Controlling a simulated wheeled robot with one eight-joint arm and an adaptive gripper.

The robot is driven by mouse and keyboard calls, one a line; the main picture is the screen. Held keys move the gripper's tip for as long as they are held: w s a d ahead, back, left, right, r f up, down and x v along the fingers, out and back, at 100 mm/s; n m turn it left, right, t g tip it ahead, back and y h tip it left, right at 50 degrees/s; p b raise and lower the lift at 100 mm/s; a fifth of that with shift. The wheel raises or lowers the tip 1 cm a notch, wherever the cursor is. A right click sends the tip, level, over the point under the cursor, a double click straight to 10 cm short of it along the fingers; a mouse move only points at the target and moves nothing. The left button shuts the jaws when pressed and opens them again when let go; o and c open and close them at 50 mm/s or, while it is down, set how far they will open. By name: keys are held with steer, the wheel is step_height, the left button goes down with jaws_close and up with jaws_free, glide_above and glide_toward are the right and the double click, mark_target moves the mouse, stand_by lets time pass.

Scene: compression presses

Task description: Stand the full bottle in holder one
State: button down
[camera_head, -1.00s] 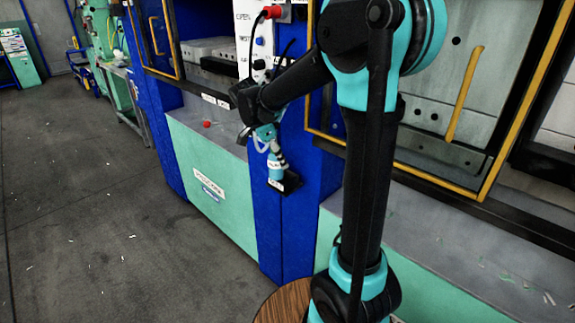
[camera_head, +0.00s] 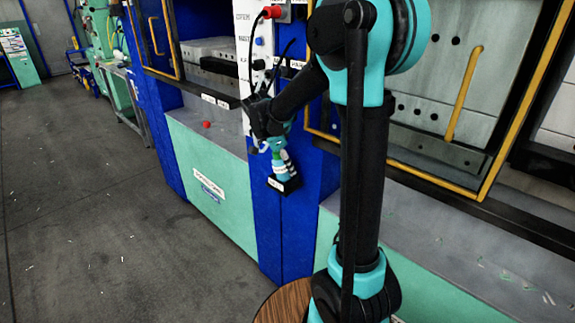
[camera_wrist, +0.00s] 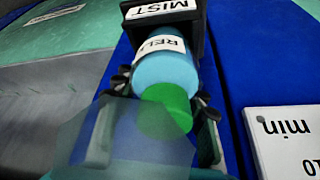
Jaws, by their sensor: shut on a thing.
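The bottle (camera_wrist: 165,73) is light blue with a white label and a green cap (camera_wrist: 166,109). My gripper (camera_wrist: 162,88) is shut on it, with a black finger on each side near the cap end. In the head view my gripper (camera_head: 277,148) is in front of the blue press post, and the bottle (camera_head: 281,167) hangs below it, slightly tilted. A black holder (camera_head: 289,186) is at the bottle's lower end. In the wrist view the holder (camera_wrist: 200,35) has a "MIST" label, and the bottle's base lies between its walls. I cannot tell whether the base is fully seated.
A white control panel (camera_head: 252,50) with buttons and cables is above the holder on the blue post (camera_head: 268,230). Yellow-framed press guards (camera_head: 470,100) stand on both sides. A red knob (camera_head: 207,124) is on the left press's ledge. The floor (camera_head: 80,220) at left is open.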

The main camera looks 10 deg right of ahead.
steer(key=shift+f, duration=0.25)
steer(key=c, duration=1.1)
jaws_free()
steer(key=shift+o, duration=0.2)
steer(key=v, duration=1.3)
steer(key=shift+d, duration=0.1)
steer(key=shift+s+f, duration=0.1)
steer(key=shift+s, duration=0.05)
